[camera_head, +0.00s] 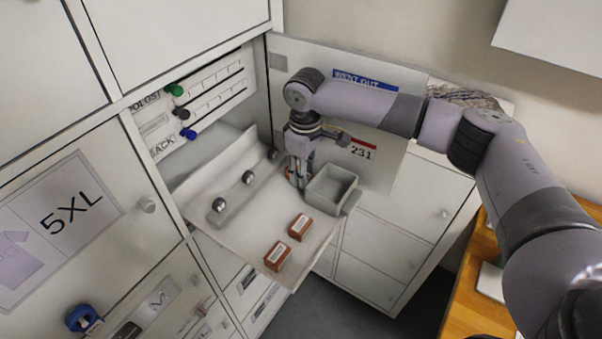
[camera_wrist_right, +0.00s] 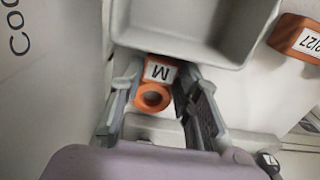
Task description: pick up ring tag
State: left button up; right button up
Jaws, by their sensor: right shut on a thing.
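The ring tag (camera_wrist_right: 155,82) is orange with a round hole and a white label reading M. In the right wrist view it sits between the fingers of my right gripper (camera_wrist_right: 157,98), beside the wall of a grey bin. In the head view my right gripper (camera_head: 297,183) points down at the back of the pull-out shelf, just left of the grey bin (camera_head: 345,203). It is shut on the ring tag, which is mostly hidden there by the fingers. My left gripper is not in view.
Two red-brown labelled blocks (camera_head: 299,227) (camera_head: 277,256) lie on the white shelf (camera_head: 245,235) in front. A rail with dark round knobs (camera_head: 218,205) stands at left. Cabinet doors and a back panel (camera_head: 385,165) close in the sides. A blue item (camera_head: 84,318) hangs lower left.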

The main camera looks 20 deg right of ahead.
jog(key=shift+r, duration=0.15)
notch_tip(320, 180, up, 20)
jog(key=b, duration=0.5)
jog(key=shift+f, duration=0.2)
dwell(0.6)
